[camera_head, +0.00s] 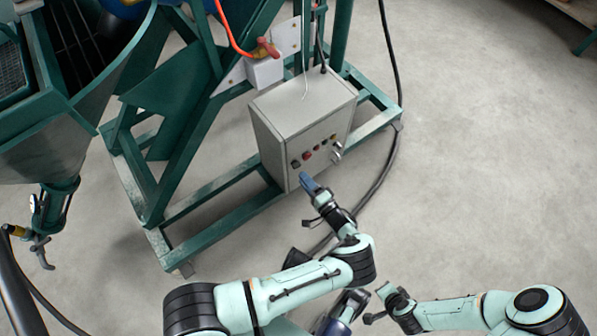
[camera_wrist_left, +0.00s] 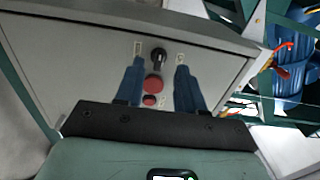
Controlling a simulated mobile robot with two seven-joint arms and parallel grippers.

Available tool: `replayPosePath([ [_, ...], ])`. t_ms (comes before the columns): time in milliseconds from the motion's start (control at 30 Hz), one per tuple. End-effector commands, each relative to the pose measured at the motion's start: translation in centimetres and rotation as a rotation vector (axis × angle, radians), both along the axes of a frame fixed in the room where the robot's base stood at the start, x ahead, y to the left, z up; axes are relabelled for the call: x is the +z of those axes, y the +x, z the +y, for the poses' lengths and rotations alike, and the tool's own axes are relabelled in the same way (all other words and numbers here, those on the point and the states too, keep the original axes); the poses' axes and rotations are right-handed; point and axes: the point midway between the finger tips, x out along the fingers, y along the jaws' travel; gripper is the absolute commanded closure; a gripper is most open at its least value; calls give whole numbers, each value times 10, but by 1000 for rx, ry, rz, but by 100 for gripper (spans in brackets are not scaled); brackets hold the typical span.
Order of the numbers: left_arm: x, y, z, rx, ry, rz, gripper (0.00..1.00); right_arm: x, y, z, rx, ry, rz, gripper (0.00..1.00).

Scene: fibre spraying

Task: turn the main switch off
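The grey control box (camera_head: 283,139) stands low on the green frame, with a row of controls on its front. The main switch is a black rotary knob (camera_wrist_left: 158,56) between two small labels in the left wrist view; it shows small and dark at the row's left end in the head view (camera_head: 296,164). My left gripper (camera_head: 307,180) is close in front of this end of the panel. In the left wrist view its two blue fingers (camera_wrist_left: 160,66) are apart, on either side of the knob. Contact is not visible. My right gripper (camera_head: 382,294) is far from the box; its finger opening is unclear.
A large red button (camera_wrist_left: 153,83) and a smaller red button (camera_wrist_left: 149,100) sit beside the knob, between the fingers. A black cable (camera_head: 391,130) runs along the floor right of the box. Bare concrete floor (camera_head: 490,150) lies to the right.

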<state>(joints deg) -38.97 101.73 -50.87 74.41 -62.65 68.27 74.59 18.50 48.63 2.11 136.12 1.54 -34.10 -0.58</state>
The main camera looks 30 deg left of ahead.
Motion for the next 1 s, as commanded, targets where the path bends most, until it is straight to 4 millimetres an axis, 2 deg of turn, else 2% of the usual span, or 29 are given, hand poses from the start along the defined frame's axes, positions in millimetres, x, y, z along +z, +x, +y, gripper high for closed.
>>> replayPosePath([
  [33, 0, -4, -13, -4, -2, 0, 62, 2, -2, 1, 3, 3, 5, 100],
  [200, 0, -18, -46, -4, -2, 1, 62, 3, -4, 2, 5, 6, 12, 100],
  [400, 0, -28, -70, -3, -1, -1, 62, 3, -5, 3, 5, 7, 14, 100],
  [600, 0, -32, -76, -1, -1, 1, 62, 3, -5, 3, 5, 7, 14, 100],
  [1000, 0, -31, -76, -1, -1, 0, 62, 3, -5, 3, 5, 6, 13, 100],
])
